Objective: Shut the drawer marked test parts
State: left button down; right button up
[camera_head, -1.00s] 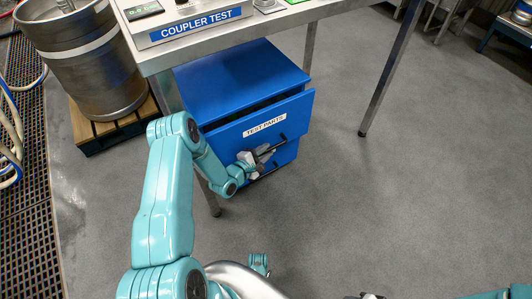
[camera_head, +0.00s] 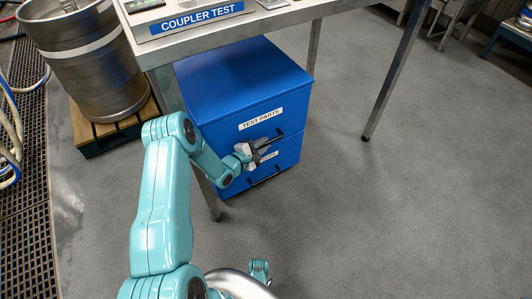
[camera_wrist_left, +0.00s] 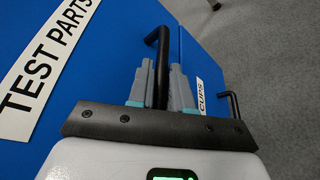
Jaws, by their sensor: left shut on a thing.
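The blue drawer marked TEST PARTS (camera_head: 225,131) is the upper drawer of a blue cabinet (camera_head: 240,75) under the table. Its front sits flush with the cabinet, with no gap showing at the top edge. My left gripper (camera_head: 262,148) is at the drawer's black handle (camera_head: 277,137). In the left wrist view the left gripper (camera_wrist_left: 161,88) has its grey fingers on both sides of the handle (camera_wrist_left: 158,45), shut on it. The white label (camera_wrist_left: 45,75) shows beside the fingers.
The lower drawer (camera_head: 288,157) has its own black handle (camera_head: 263,176). A keg (camera_head: 85,65) stands on a pallet at left. The floor (camera_head: 420,200) at right is clear.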

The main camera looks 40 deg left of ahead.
pick_arm(q)
jog(key=shift+a, duration=0.3)
jog(key=c, duration=1.4)
grip_release()
jog(key=shift+w, duration=0.1)
jog(key=p+v, duration=0.5)
jog(key=v, duration=1.1)
jog(key=shift+s, duration=0.2)
